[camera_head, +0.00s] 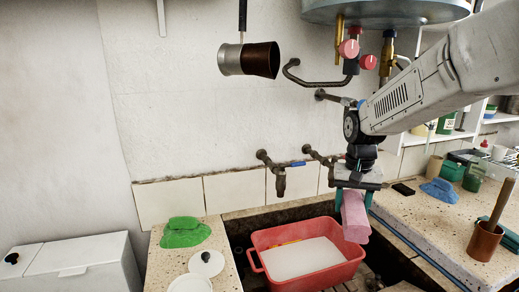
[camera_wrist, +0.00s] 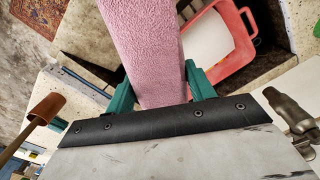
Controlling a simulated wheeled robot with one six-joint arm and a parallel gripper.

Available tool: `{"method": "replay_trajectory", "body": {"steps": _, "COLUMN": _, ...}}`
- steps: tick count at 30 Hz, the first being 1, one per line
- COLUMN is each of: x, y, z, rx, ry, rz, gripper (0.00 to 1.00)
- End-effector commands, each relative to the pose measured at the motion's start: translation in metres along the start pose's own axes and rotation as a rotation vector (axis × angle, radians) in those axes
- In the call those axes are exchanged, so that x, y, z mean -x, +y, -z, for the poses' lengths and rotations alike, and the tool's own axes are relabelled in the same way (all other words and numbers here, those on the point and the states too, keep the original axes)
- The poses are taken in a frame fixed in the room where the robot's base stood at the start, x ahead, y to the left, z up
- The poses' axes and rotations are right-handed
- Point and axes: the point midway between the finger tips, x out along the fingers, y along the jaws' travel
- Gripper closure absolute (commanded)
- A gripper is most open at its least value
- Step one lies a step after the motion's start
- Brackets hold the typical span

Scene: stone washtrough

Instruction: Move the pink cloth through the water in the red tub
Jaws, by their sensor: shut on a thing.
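The pink cloth (camera_head: 354,216) hangs from my gripper (camera_head: 352,197), which is shut on it. In the wrist view the pink cloth (camera_wrist: 143,45) extends up and out from between the green fingers of my gripper (camera_wrist: 160,90). The red tub (camera_head: 307,278) stands in the stone trough, with pale, whitish water (camera_head: 303,258) inside. The cloth is at the tub's right side in the head view, and its lower end appears above or beside the right rim; I cannot tell whether they touch. The red tub (camera_wrist: 242,58) also shows right of the cloth in the wrist view.
A green cloth (camera_head: 185,232) lies on the left ledge near white round lids (camera_head: 206,263). A blue cloth (camera_head: 440,190) and a brown pot with a stick (camera_head: 484,241) are on the right counter. Taps (camera_head: 281,181) project from the wall behind the tub.

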Motion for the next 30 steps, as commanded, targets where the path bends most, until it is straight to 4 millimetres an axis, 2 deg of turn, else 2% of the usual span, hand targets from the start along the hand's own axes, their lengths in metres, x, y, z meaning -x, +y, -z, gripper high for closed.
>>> {"method": "replay_trajectory", "body": {"steps": 1, "x": 0.019, "y": -0.001, "z": -0.005, "rx": -0.018, "ry": 0.006, "rz": 0.002, "gripper": 0.73}}
{"method": "replay_trajectory", "body": {"steps": 3, "x": 0.037, "y": -0.002, "z": -0.011, "rx": -0.042, "ry": 0.005, "rz": 0.001, "gripper": 0.73}}
{"method": "replay_trajectory", "body": {"steps": 6, "x": 0.052, "y": -0.002, "z": -0.018, "rx": -0.063, "ry": 0.001, "rz": 0.000, "gripper": 0.73}}
{"method": "replay_trajectory", "body": {"steps": 8, "x": 0.054, "y": -0.002, "z": -0.021, "rx": -0.070, "ry": -0.001, "rz": 0.000, "gripper": 0.73}}
{"method": "replay_trajectory", "body": {"steps": 11, "x": 0.045, "y": -0.002, "z": -0.022, "rx": -0.073, "ry": -0.003, "rz": -0.001, "gripper": 0.73}}
{"method": "replay_trajectory", "body": {"steps": 21, "x": -0.024, "y": -0.003, "z": -0.022, "rx": -0.072, "ry": -0.004, "rz": -0.001, "gripper": 0.73}}
{"method": "replay_trajectory", "body": {"steps": 24, "x": -0.036, "y": -0.003, "z": -0.022, "rx": -0.071, "ry": -0.002, "rz": -0.001, "gripper": 0.73}}
{"method": "replay_trajectory", "body": {"steps": 30, "x": -0.044, "y": -0.003, "z": -0.022, "rx": -0.071, "ry": -0.002, "rz": -0.001, "gripper": 0.73}}
